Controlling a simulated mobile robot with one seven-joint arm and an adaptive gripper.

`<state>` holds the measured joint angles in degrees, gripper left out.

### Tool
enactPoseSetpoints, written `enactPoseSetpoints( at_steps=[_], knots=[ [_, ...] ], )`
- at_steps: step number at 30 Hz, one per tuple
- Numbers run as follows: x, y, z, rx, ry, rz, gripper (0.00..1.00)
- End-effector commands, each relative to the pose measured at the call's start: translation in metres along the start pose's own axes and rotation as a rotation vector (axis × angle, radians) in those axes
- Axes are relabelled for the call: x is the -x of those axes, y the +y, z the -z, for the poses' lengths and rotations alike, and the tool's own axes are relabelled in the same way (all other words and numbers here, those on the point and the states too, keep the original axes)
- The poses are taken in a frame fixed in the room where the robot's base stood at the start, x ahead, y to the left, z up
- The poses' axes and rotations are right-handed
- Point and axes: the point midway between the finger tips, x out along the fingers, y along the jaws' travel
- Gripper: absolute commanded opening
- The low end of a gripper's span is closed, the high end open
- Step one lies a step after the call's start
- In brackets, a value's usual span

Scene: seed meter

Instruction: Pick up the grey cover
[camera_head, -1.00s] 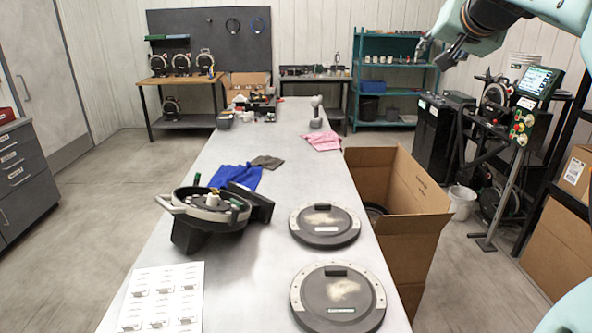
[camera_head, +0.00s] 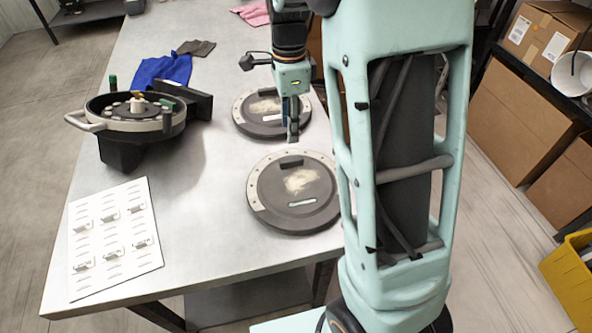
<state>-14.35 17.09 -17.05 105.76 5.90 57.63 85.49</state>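Two round dark grey covers lie flat on the pale workbench (camera_head: 210,200). Each has a lighter rim, a pale worn patch and a small raised block at its far side. The near cover (camera_head: 270,205) is fully in view except at its right edge, close to my arm. The far cover (camera_head: 250,112) is partly hidden by my gripper (camera_head: 293,138). My gripper points down, its fingertips just beyond the near cover's raised block (camera_head: 290,163), in front of the far cover's right part. Its height and finger gap are unclear; nothing is seen held.
A dark round seed meter housing (camera_head: 130,115) with a pale handle stands to the left. A blue cloth (camera_head: 160,72) and a dark cloth (camera_head: 196,47) lie behind it. A printed sheet (camera_head: 113,238) lies at the front left. Cartons (camera_head: 520,130) stand on the right.

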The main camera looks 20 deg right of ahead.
Motion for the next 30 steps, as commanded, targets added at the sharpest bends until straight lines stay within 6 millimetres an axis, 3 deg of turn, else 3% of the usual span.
enactPoseSetpoints(
  at_steps=[7, 16, 22, 30],
  knots=[
    [-0.04, 0.003, -0.001, -0.009, 0.002, -0.013, 0.33],
    [-0.066, 0.003, 0.0, -0.009, 0.001, -0.01, 0.33],
    [-0.096, 0.003, 0.001, -0.009, 0.001, -0.011, 0.33],
    [-0.108, 0.002, 0.0, -0.008, 0.001, -0.006, 0.33]
  ],
)
